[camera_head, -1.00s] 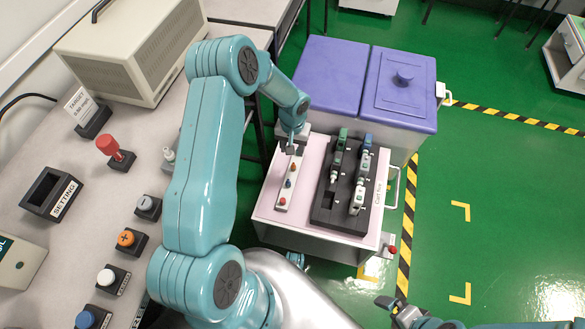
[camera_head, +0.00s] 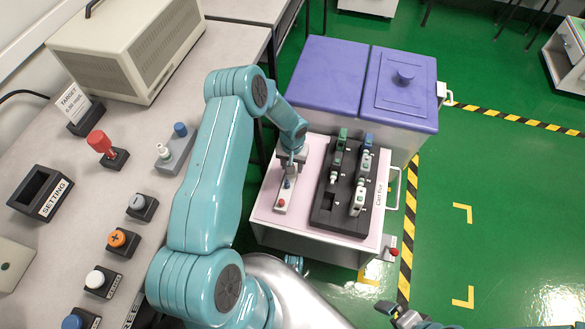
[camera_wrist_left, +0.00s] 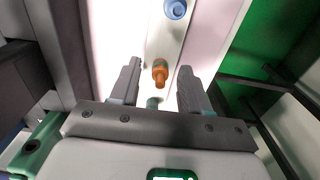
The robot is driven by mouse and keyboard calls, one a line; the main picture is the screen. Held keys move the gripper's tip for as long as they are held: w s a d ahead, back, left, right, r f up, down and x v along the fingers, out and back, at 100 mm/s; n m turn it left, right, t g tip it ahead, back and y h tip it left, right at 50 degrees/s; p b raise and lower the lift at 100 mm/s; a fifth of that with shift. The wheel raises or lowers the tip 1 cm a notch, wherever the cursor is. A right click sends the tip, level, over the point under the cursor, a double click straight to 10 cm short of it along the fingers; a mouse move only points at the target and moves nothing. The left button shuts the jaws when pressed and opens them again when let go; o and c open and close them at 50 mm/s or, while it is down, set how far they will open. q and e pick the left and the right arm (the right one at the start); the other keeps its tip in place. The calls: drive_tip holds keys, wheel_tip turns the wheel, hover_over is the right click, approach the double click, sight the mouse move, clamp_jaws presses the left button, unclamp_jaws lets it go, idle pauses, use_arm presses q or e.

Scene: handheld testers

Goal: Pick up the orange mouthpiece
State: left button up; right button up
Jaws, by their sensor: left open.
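The orange mouthpiece (camera_wrist_left: 160,72) stands on a white strip (camera_wrist_left: 157,40) in the left wrist view. My left gripper (camera_wrist_left: 159,68) is open, with one finger on each side of it and a gap to both. A blue mouthpiece (camera_wrist_left: 174,9) is beyond it, and a green one (camera_wrist_left: 152,103) is nearer the palm. In the head view my left gripper (camera_head: 290,164) is over the far part of the strip and hides the orange mouthpiece. My right gripper (camera_head: 395,309) shows at the bottom edge; its jaw state is unclear.
A black holder (camera_head: 326,217) with several testers stands right of the strip on the pink trolley top (camera_head: 265,212). A purple-lidded bin (camera_head: 327,75) is behind. The grey bench (camera_head: 150,185) at left carries several buttons. Green floor (camera_head: 480,190) at right is open.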

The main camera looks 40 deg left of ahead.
use_arm(q)
clamp_jaws()
drive_tip(key=shift+r, duration=0.1)
